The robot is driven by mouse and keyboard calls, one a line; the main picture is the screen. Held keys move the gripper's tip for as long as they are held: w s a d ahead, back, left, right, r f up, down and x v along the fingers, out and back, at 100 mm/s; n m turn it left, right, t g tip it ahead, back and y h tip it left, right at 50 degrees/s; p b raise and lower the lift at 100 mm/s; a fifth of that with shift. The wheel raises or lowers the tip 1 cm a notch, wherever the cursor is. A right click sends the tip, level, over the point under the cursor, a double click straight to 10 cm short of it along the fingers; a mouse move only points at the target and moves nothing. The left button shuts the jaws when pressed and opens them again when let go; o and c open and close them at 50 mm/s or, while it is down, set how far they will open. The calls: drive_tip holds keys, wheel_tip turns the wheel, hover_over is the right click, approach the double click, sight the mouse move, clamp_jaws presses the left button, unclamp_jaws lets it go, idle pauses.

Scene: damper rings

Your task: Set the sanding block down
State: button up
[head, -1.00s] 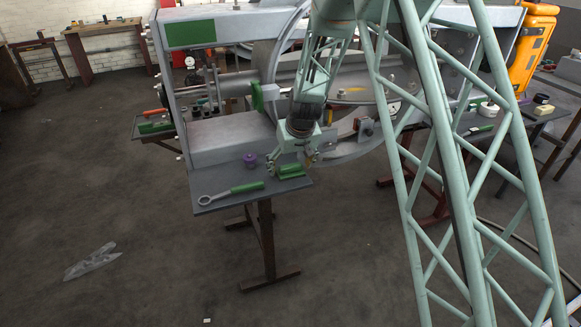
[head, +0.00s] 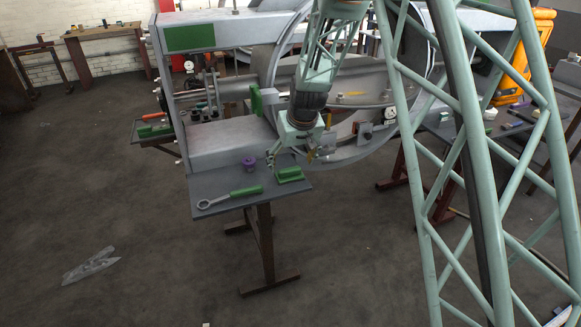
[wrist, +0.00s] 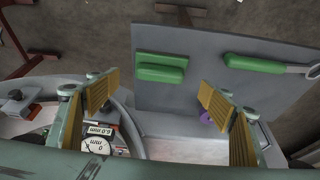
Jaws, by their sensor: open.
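The sanding block (head: 290,175), a green block with a raised green grip, rests on the grey side table near its right end. It also shows in the wrist view (wrist: 161,68), flat on the grey surface. My gripper (head: 291,157) is open and empty, just above and behind the block in the head view. In the wrist view the yellow-padded fingers (wrist: 158,97) are spread wide with nothing between them, and the block lies beyond their tips, apart from them.
A spanner with a green handle (head: 246,191) lies left of the block on the grey table (head: 215,180). A small purple object (head: 249,162) stands behind it. The large grey ring frame (head: 345,158) rises close on the right. Small gauge-like labels (wrist: 96,139) show below left in the wrist view.

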drive_tip(key=v, duration=0.6)
drive_tip(key=shift+s+r, duration=0.1)
drive_tip(key=shift+r, duration=0.1)
drive_tip(key=shift+c, duration=0.7)
clamp_jaws()
idle(0.4)
drive_tip(key=shift+r, duration=0.15)
idle(0.9)
drive_tip(key=p+v, duration=0.4)
drive_tip(key=v, duration=0.7)
drive_tip(key=shift+r, duration=0.25)
idle(1.6)
drive_tip(key=shift+s+d+r, duration=0.1)
drive_tip(key=shift+s+d, duration=0.05)
drive_tip(key=shift+s, duration=0.05)
